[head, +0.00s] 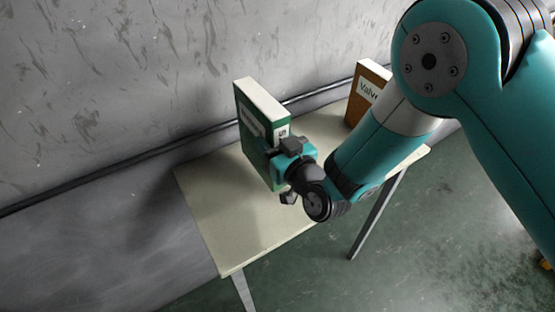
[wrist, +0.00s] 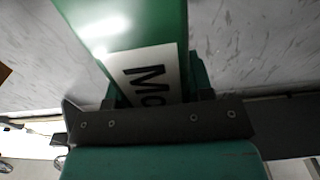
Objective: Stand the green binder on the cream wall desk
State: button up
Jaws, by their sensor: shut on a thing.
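The green binder (head: 252,122) is upright over the left part of the cream wall desk (head: 225,215) in the head view. Its white label shows. My gripper (head: 285,160) is shut on the binder's near side, low on its spine. In the wrist view the green binder (wrist: 130,25) fills the upper middle, with its lettered label (wrist: 150,75) just beyond my gripper (wrist: 158,100). I cannot tell whether the binder's base touches the desk, since my gripper hides part of it.
An orange-brown binder labelled "Valve" (head: 367,88) stands at the desk's right end, partly behind my arm. The grey wall (head: 120,70) with a dark pipe (head: 110,172) runs behind the desk. The desk's front left surface is clear.

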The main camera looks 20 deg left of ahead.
jog(key=shift+f+b, duration=1.25)
jog(key=shift+f, duration=0.75)
jog(key=shift+f, duration=0.15)
jog(key=o, duration=1.2)
jog(key=b+v, duration=0.1)
jog(key=b, duration=0.3)
jog(key=shift+s+d+f+b, duration=0.2)
jog(key=shift+b, duration=0.1)
jog(key=b+v, duration=1)
jog(key=shift+s+d+r+b, duration=0.15)
jog(key=shift+d+r+b, duration=0.05)
jog(key=shift+r+b, duration=0.15)
